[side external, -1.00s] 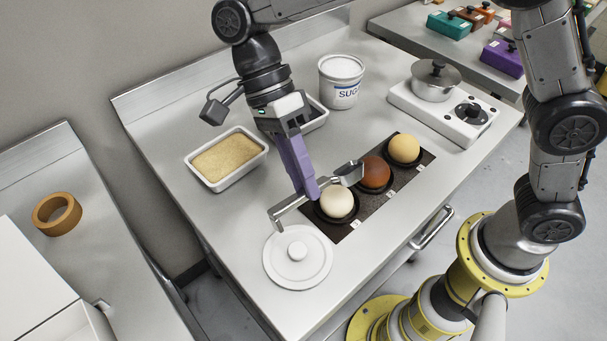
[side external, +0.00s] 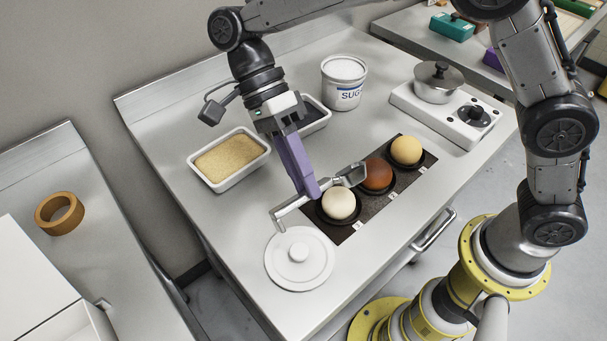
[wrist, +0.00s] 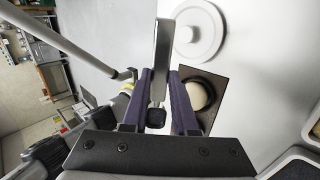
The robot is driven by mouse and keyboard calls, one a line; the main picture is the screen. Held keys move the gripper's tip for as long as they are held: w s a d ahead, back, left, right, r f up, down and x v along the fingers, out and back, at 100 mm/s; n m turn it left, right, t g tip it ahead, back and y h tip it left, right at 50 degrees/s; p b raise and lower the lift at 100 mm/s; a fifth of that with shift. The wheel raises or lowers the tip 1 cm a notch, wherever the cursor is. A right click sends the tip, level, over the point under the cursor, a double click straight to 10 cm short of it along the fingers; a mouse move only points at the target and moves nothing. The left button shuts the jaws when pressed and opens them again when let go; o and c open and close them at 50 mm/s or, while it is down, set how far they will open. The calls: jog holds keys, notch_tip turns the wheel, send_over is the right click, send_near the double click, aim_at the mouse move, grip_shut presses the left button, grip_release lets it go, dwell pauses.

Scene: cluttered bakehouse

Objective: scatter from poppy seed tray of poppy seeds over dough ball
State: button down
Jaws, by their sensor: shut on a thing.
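My gripper (side external: 312,192) is shut on the handle of a metal scoop (side external: 350,175); the handle also shows between the fingers in the wrist view (wrist: 162,50). The scoop's head is just above the dark board, between a pale dough ball (side external: 339,204) and a brown ball (side external: 376,174). I cannot tell whether seeds are in it. A tan ball (side external: 406,150) sits farther back. Each ball rests in a black dish. The poppy seed tray (side external: 325,123), with dark contents, is partly hidden behind my gripper. The pale ball is partly hidden in the wrist view (wrist: 196,93).
A tray of tan seeds (side external: 262,161) stands left of my gripper. A round white lid (side external: 315,270) lies in front of the scoop handle's end. A sugar tub (side external: 344,88) and a white scale bearing a lidded metal pot (side external: 438,82) stand farther back.

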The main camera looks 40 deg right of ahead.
dwell(0.4)
jog(key=shift+w+f+g, duration=0.15)
jog(key=shift+w+g, duration=0.05)
jog(key=shift+g, duration=0.6)
dwell(1.7)
jog(key=t, duration=0.1)
jog(key=s+r+t, duration=0.1)
jog(key=t, duration=0.2)
jog(key=shift+s+r+t, duration=0.15)
jog(key=shift+r+t, duration=0.15)
jog(key=r+t, duration=0.2)
jog(key=s+r+t, duration=0.1)
jog(key=t, duration=0.2)
jog(key=shift+s+r+h, duration=0.1)
jog(key=shift+r+h, duration=0.2)
jog(key=shift+r, duration=0.05)
